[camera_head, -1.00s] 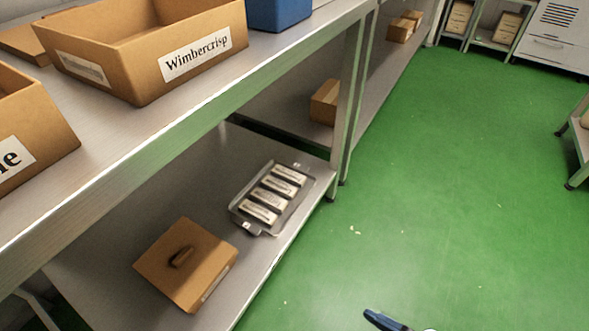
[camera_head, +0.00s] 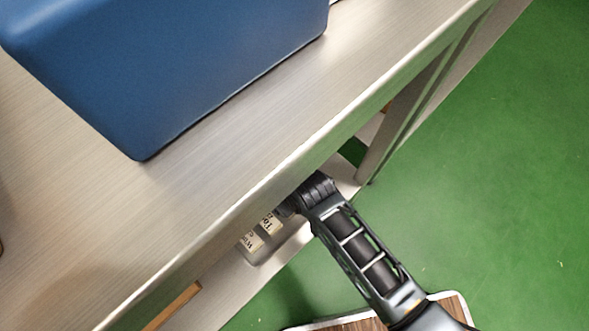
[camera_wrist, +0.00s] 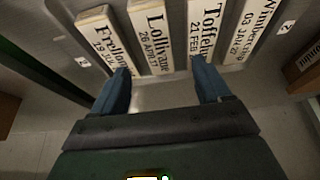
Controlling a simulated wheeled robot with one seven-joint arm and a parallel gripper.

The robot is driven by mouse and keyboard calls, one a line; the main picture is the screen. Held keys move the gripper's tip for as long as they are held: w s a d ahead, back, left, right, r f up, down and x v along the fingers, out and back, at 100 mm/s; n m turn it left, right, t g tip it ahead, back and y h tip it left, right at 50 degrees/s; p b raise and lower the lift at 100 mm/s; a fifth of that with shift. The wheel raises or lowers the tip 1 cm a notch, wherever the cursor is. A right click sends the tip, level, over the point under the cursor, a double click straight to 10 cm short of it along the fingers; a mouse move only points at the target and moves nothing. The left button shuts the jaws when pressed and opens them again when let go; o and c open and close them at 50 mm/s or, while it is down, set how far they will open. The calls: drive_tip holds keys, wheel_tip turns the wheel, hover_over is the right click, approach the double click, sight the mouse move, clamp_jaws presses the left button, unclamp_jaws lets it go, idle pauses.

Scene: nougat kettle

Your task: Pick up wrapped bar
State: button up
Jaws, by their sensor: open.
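Several wrapped bars lie side by side in a grey metal tray on the lower shelf. In the wrist view, their labels start "Frellon" (camera_wrist: 103,38), "Lolliva" (camera_wrist: 152,40), "Toffel" (camera_wrist: 205,25) and one partly cut off (camera_wrist: 245,32). My gripper (camera_wrist: 160,68) is open and empty, its blue fingers pointing at the bars' near ends. The "Lolliva" bar shows between the fingertips; the right fingertip overlaps the "Toffel" bar's lower end. In the head view, the upper shelf edge hides my gripper and most bars; bar ends (camera_head: 262,235) show beside my wrist.
A large blue bin (camera_head: 170,70) stands on the upper shelf (camera_head: 250,120), which overhangs the tray. A sliver of cardboard box (camera_head: 178,305) shows below the shelf edge. A brown labelled box (camera_wrist: 305,68) is right of the tray in the wrist view. Green floor (camera_head: 490,190) is open at right.

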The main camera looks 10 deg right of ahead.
drive_tip(key=shift+w+a+f+b, duration=0.1)
drive_tip(key=shift+w+f+b, duration=0.55)
drive_tip(key=shift+f, duration=0.4)
drive_tip(key=b+x, duration=0.3)
drive_tip(key=x, duration=0.2)
drive_tip(key=shift+w+f, duration=0.15)
drive_tip(key=shift+f, duration=0.15)
drive_tip(key=shift+a, duration=0.1)
drive_tip(key=c, duration=1.2)
drive_tip(key=shift+c, duration=0.2)
drive_tip(key=shift+r, duration=0.2)
